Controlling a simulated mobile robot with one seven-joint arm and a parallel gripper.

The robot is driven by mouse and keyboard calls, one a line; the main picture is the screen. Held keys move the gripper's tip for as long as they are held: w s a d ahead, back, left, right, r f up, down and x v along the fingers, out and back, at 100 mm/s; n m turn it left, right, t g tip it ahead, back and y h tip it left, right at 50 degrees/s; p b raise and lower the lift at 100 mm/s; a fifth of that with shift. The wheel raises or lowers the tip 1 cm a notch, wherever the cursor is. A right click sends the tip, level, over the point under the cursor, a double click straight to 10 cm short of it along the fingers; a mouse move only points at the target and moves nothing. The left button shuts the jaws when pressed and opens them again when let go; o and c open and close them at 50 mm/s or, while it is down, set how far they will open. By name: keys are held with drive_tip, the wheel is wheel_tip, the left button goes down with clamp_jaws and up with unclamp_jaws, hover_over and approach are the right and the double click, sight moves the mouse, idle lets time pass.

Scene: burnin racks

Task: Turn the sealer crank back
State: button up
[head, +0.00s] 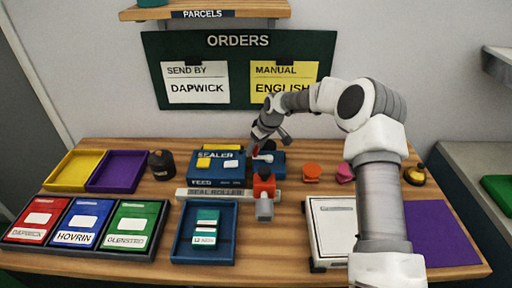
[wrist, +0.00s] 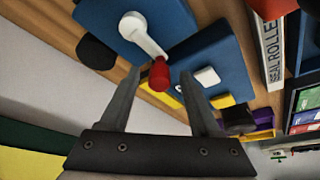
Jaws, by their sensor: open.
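The sealer (head: 216,170) is a blue box on the table, with yellow and white pieces on top. Its crank is a white lever (wrist: 143,35) on a blue face, with a red knob (wrist: 159,76) at its end. The crank also shows in the head view (head: 264,157), partly covered by my wrist. My gripper (wrist: 158,88) is open, with one finger on each side of the red knob. I cannot tell whether either finger touches it. In the head view my gripper reaches down at the sealer's right side, its fingertips hard to make out.
The seal roller (head: 205,193) lies in front of the sealer, with an orange and grey block (head: 264,188) by its right end. A blue tray (head: 178,250) holds a green and white packet (head: 205,228). Orange (head: 312,171) and pink (head: 345,173) items stand to the right.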

drive_tip(key=v, duration=1.7)
drive_tip(key=shift+r, duration=0.15)
drive_tip(key=shift+s, duration=0.15)
